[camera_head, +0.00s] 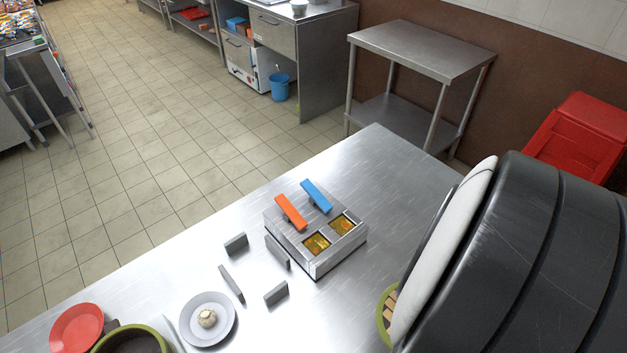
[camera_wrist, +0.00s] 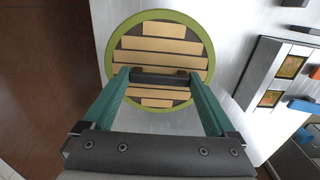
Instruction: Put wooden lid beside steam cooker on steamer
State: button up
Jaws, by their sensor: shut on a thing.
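The wooden lid (camera_wrist: 160,46) is round, with light slats and a green rim, and has a dark bar handle (camera_wrist: 160,78) across it. My gripper (camera_wrist: 157,75) has its two green fingers at the ends of that handle and is shut on it. In the head view only a slice of the lid (camera_head: 384,316) shows, beside my dark arm, which hides the gripper. I cannot tell whether the lid touches the counter. A green-rimmed round pot with a dark inside, likely the steamer (camera_head: 133,342), is cut off at the bottom left.
A steel cooker box (camera_head: 322,261) with orange and blue handles stands mid-counter, left of the lid. Several small grey blocks (camera_head: 236,243) lie near it. A grey plate with a bun (camera_head: 207,318) and a red plate (camera_head: 77,328) lie near the pot. The counter's right-back area is bare.

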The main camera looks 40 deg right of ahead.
jog(key=w+a+r+n, duration=0.1)
jog(key=w+r+n, duration=0.3)
jog(key=w, duration=0.5)
jog(key=w+a+r+n, duration=0.25)
jog(key=w+n, duration=0.25)
jog(key=w, duration=0.4)
jog(key=w+a+r+n, duration=0.4)
jog(key=w+a+n, duration=0.15)
jog(key=a, duration=0.35)
jog(key=w+a+r+n, duration=0.4)
jog(key=w+a+r, duration=0.15)
jog(key=a, duration=0.35)
send_over(330, 314)
jog(key=shift+m, duration=0.25)
notch_tip(330, 314, down, 27)
jog(key=shift+a+r, duration=0.1)
jog(key=shift+r, duration=0.1)
